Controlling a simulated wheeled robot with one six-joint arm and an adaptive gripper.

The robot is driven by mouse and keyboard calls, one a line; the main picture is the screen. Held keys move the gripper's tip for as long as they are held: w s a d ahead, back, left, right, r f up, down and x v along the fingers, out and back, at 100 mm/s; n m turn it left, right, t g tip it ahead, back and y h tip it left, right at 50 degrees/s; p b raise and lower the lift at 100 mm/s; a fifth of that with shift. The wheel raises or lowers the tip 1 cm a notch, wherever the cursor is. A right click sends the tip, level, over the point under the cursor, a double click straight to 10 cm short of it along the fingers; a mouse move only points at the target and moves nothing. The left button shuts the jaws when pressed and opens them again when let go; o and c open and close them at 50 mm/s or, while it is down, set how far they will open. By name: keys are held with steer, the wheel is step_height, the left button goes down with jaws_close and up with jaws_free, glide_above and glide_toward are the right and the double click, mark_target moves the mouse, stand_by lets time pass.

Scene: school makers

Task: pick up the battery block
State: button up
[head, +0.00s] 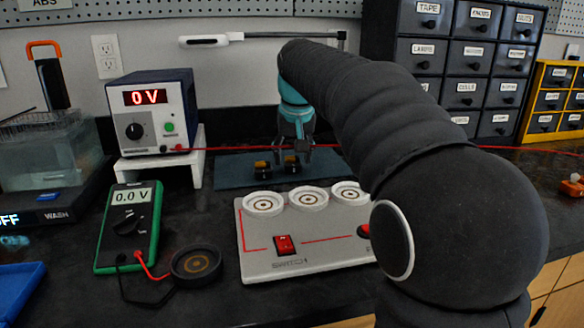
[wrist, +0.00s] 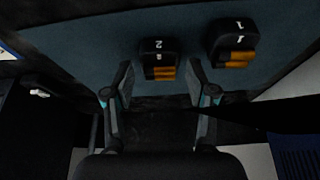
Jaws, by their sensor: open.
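Two small black and orange battery blocks rest on the blue-grey mat (head: 232,170). In the wrist view one is marked 2 (wrist: 158,46) and the other is marked 1 (wrist: 230,32). In the head view the left block (head: 262,168) stands clear of the fingers, and the other block (head: 292,163) sits under my gripper (head: 293,160). In the wrist view my gripper (wrist: 160,76) is open, with a finger to each side of block 2 and apart from it. Block 1 is outside the right finger. Whether the fingertips are down at block height is hard to tell.
A white switch board (head: 305,262) with round cups stands in front of the mat. A power supply (head: 152,112) reading 0 V sits on a white stand at left. A green multimeter (head: 128,225) and a black round holder (head: 196,264) lie nearby. A red lead (head: 235,149) runs behind.

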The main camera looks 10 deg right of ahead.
steer(key=shift+w+f, duration=0.15)
steer(key=shift+f, duration=0.2)
steer(key=c, duration=0.9)
steer(key=shift+c, duration=0.3)
steer(key=shift+r, duration=0.2)
